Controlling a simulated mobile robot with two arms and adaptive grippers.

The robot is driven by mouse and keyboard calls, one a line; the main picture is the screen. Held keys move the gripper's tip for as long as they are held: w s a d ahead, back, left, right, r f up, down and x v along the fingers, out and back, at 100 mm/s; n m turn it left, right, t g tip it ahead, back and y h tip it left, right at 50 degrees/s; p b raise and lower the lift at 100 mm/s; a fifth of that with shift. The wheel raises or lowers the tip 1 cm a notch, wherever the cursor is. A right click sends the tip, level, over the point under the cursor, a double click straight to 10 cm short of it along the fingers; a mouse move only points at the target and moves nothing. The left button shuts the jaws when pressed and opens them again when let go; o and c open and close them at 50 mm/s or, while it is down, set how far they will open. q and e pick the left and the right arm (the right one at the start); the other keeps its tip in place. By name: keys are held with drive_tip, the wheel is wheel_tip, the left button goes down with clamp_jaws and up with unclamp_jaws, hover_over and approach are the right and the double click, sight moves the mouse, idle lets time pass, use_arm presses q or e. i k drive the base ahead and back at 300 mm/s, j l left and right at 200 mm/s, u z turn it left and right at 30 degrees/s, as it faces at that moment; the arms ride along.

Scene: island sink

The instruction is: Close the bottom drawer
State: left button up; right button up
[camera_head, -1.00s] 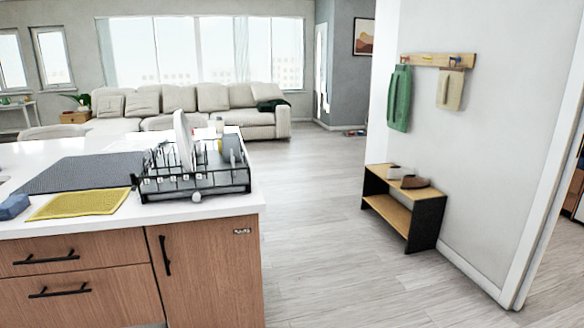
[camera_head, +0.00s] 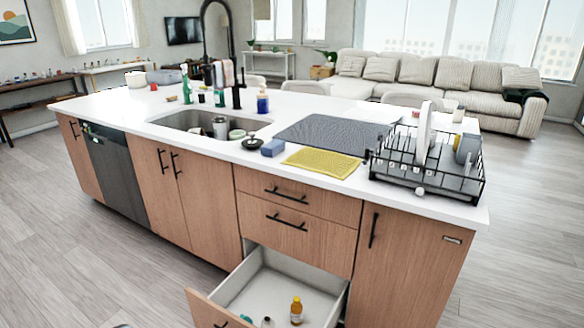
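The bottom drawer (camera_head: 249,281) of the wooden kitchen island is pulled open toward me, below two shut drawers. Its wooden front (camera_head: 207,308) is partly cut off by the lower edge of the picture. Inside it, a small amber bottle (camera_head: 296,311) with a yellow cap stands near the right side, with other small items partly in view at the front. Part of a dark handle shows at the drawer front. Neither of my grippers is in view.
The island's white countertop (camera_head: 140,113) holds a sink (camera_head: 199,121), a dark mat (camera_head: 331,133), a yellow cloth (camera_head: 322,161) and a black dish rack (camera_head: 430,169). A dishwasher (camera_head: 113,171) is at the island's left. Grey floor (camera_head: 60,255) is clear in front of the island.

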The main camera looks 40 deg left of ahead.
sight(266, 283)
drive_tip(key=u, duration=1.85)
